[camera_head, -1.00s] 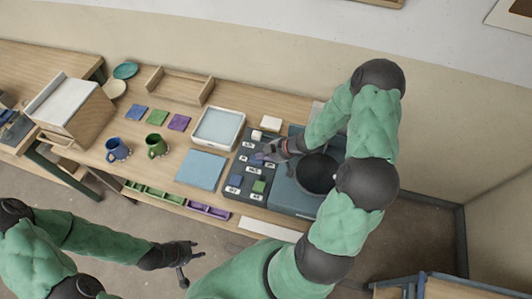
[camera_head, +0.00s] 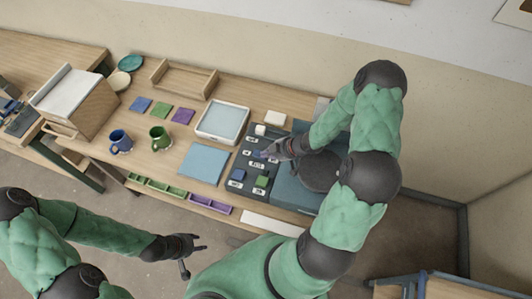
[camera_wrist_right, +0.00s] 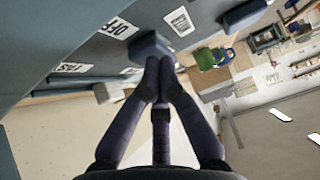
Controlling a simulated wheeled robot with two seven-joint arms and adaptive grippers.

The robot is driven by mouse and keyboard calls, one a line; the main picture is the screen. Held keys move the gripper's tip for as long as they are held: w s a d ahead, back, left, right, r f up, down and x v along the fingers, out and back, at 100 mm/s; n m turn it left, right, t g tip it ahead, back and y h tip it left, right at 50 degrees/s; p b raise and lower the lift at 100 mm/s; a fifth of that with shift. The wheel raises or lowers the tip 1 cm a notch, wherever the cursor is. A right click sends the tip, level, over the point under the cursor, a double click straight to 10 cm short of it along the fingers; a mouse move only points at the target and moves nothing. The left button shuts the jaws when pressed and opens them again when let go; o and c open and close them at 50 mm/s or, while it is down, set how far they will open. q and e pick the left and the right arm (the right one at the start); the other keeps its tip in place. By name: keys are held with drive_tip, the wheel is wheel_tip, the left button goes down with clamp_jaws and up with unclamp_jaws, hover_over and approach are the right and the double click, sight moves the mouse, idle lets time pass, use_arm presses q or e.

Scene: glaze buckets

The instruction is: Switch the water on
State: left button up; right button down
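My right gripper (camera_head: 266,154) reaches over the panel from the right. In the right wrist view its fingers (camera_wrist_right: 160,65) are together, tips at a blue-grey block (camera_wrist_right: 150,45) on the panel. I cannot tell whether they press it. A label card reading OFF (camera_wrist_right: 118,27) is beside that block. My left gripper (camera_head: 190,256) is open and empty, in front of the bench.
A green block (camera_wrist_right: 210,57) and a blue block (camera_wrist_right: 245,15) are nearby on the panel. A white tray (camera_head: 200,130), blue mat (camera_head: 202,163), blue mug (camera_head: 120,141) and green mug (camera_head: 159,138) stand further left. A wooden rack (camera_head: 184,78) is at the back.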

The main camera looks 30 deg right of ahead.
use_arm(q)
drive_tip(key=shift+r, duration=0.1)
use_arm(e)
drive_tip(key=shift+r, duration=0.1)
use_arm(q)
drive_tip(key=shift+r+p, duration=0.85)
drive_tip(key=shift+p, duration=0.05)
use_arm(e)
drive_tip(key=shift+r, duration=0.75)
